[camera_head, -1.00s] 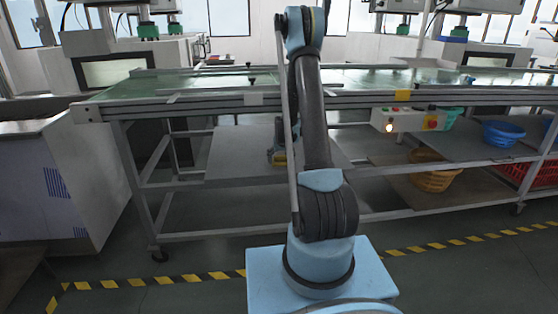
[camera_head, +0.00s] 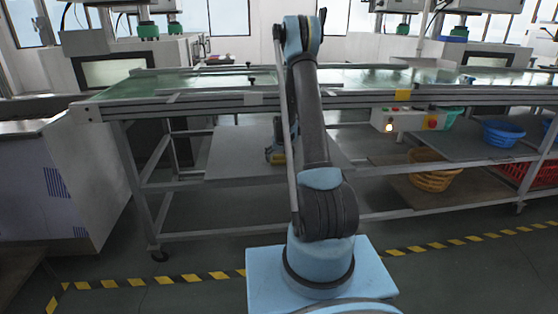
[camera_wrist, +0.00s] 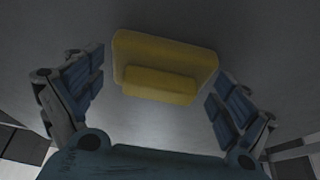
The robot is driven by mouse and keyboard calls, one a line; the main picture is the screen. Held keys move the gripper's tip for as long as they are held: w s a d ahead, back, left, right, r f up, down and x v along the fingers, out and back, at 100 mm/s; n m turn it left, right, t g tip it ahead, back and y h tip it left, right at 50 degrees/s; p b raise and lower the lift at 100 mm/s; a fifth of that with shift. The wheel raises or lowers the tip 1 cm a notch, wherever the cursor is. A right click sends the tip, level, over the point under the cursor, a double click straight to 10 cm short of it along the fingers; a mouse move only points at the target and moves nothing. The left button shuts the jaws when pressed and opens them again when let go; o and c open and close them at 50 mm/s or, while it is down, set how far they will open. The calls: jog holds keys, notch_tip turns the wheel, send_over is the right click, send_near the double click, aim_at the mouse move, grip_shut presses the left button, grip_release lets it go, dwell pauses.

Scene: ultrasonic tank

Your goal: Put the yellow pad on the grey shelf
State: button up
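The yellow pad (camera_wrist: 165,55) shows in the wrist view as a wide slab with a smaller block on its near side. It appears to lie on the grey shelf (camera_wrist: 165,128), a flat board under the bench that also shows in the head view (camera_head: 235,152). My gripper (camera_wrist: 155,90) is open, with its blue-padded fingers spread to the left and right of the pad. Gaps show between the fingers and the pad. In the head view my gripper (camera_head: 276,154) is over the shelf, partly hidden by my arm.
The green-topped bench (camera_head: 190,86) stands above the shelf, with its front rail and legs around the opening. A control box (camera_head: 408,120) hangs at the right. Blue (camera_head: 503,133) and orange (camera_head: 432,170) baskets sit farther right. The shelf's left part is clear.

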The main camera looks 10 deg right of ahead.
dwell(0.4)
jog(key=shift+s+r, duration=0.2)
jog(key=shift+r, duration=0.45)
jog(key=s, duration=1.1)
jog(key=shift+s, duration=0.4)
jog(key=s+r+g, duration=0.1)
jog(key=s+r, duration=1.7)
jog(key=s, duration=0.2)
jog(key=s+g, duration=0.1)
jog(key=s, duration=2.2)
jog(key=shift+s+f, duration=0.2)
jog(key=shift+s, duration=0.2)
